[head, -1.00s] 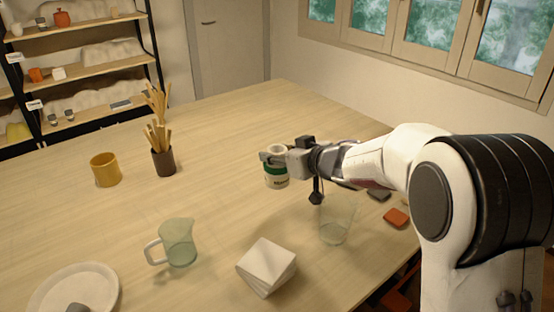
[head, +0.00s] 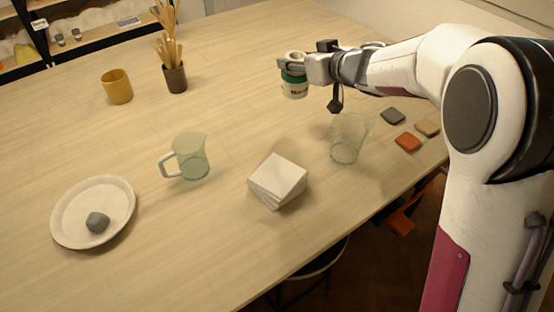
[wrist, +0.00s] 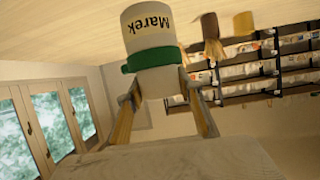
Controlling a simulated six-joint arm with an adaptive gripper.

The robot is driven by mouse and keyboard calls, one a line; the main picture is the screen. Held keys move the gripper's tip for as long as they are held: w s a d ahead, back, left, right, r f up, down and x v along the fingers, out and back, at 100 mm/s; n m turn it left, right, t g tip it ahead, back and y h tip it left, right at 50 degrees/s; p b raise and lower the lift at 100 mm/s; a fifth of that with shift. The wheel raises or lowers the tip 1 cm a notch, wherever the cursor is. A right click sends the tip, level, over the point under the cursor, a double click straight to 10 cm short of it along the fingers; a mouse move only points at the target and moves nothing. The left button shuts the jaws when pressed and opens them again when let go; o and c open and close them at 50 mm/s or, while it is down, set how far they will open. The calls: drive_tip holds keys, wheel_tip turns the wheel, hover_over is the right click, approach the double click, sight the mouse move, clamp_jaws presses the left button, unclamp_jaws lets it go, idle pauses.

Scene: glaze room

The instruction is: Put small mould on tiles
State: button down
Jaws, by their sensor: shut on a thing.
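My gripper (head: 292,64) is shut on a white cup (head: 296,90) with a green band, over the right part of the table. In the wrist view the same cup (wrist: 150,40) reads "Marek" and sits between both fingers. I cannot tell whether its base touches the table. A twisted stack of square white tiles (head: 278,178) lies nearer the camera, with nothing on top. Separate small flat tiles lie at the right edge: grey (head: 392,116), orange (head: 407,142) and beige (head: 427,127). Nothing else is clearly a small mould.
A greenish jug (head: 191,158) stands left of the stack. A white plate (head: 70,218) holds a grey lump (head: 97,222). A yellow cup (head: 117,88) and a dark tool pot (head: 175,79) stand further back.

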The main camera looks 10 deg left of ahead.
drive_tip(key=s+r, duration=0.1)
drive_tip(key=r, duration=0.1)
drive_tip(key=s+d+r, duration=0.1)
drive_tip(key=s, duration=0.1)
drive_tip(key=shift+d+r, duration=0.2)
drive_tip(key=shift+r, duration=0.2)
drive_tip(key=s+a+n+g+y, duration=0.2)
drive_tip(key=s+n+g, duration=0.3)
drive_tip(key=s, duration=1.5)
drive_tip(key=shift+s+a+y, duration=0.2)
drive_tip(key=shift+s+y, duration=0.15)
drive_tip(key=shift+y, duration=0.45)
drive_tip(key=shift+f, duration=0.25)
drive_tip(key=shift+f, duration=3)
drive_tip(key=shift+f, duration=1.9)
drive_tip(key=shift+f, duration=0.1)
